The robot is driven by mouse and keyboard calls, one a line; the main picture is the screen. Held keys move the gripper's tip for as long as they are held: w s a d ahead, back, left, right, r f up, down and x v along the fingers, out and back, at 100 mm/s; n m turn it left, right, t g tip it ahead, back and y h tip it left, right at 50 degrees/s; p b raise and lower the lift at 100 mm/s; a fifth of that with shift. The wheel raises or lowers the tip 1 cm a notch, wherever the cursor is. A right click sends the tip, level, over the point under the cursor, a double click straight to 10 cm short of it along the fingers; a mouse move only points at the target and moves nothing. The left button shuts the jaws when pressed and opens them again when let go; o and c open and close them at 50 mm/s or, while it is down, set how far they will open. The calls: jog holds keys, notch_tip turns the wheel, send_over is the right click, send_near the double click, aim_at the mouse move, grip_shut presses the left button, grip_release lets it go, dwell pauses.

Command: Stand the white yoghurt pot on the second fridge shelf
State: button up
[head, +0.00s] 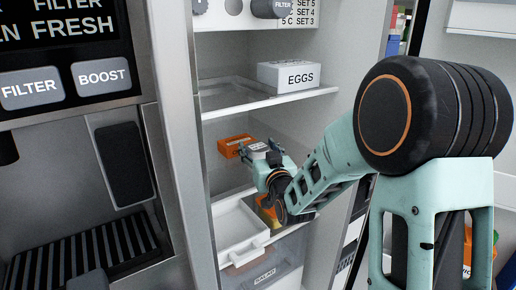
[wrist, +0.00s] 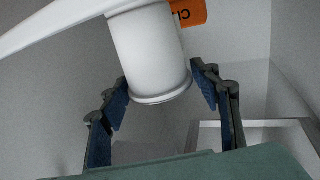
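The white yoghurt pot (wrist: 150,52) is in the middle of the wrist view, upright as far as I can tell from the inverted picture. My gripper (wrist: 160,88) has its blue-padded fingers spread on both sides of it, with narrow gaps at the tips. In the head view my gripper (head: 266,150) reaches into the fridge from the right, beside an orange box. The pot is hard to make out there. A white edge strip (wrist: 45,24) runs by the pot's base in the wrist view; whether the base rests on the shelf is unclear.
The orange box (head: 228,147) lies close behind the pot and also shows in the wrist view (wrist: 190,11). A shelf (head: 218,103) with an egg box (head: 290,75) is above my gripper. A white open tray (head: 238,254) is below. The fridge's left wall is near.

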jog(key=shift+o, duration=0.5)
jog(key=shift+r, duration=0.15)
jog(key=b+v, duration=0.1)
jog(key=v, duration=1.1)
